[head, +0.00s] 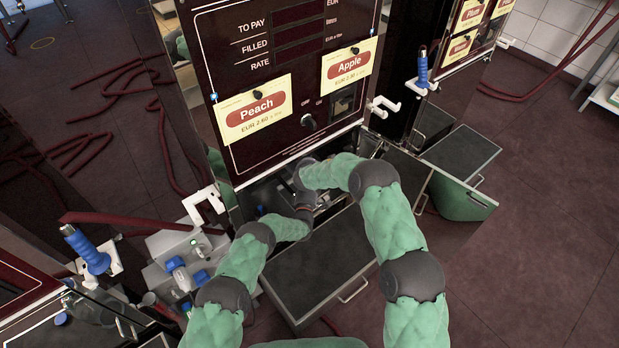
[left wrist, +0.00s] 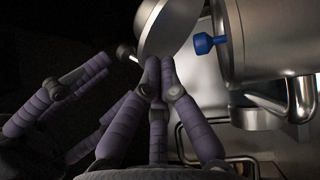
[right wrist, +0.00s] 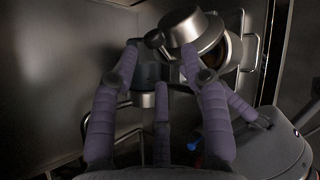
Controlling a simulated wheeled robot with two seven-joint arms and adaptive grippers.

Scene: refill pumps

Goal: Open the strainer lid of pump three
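The strainer lid (right wrist: 192,28) is a round metal cap with a black knob. In the right wrist view it stands tilted beside an open round mouth (right wrist: 236,48) with a brownish inside. In the left wrist view the lid (left wrist: 166,24) shows as a tilted disc. My left gripper (left wrist: 159,64) has its fingertips close together at the lid's lower edge; whether they grip it is unclear. My right gripper (right wrist: 161,52) has its fingers spread, one tip overlapping the lid's edge and another near the black knob. In the head view my arms hide the lid.
A blue knob (left wrist: 204,43) sits on a metal housing beside the lid. Metal handles and dark cabinet walls crowd the space. An open drawer (head: 325,262) lies below the pump panel (head: 300,80). Another open drawer (head: 460,153) is at right.

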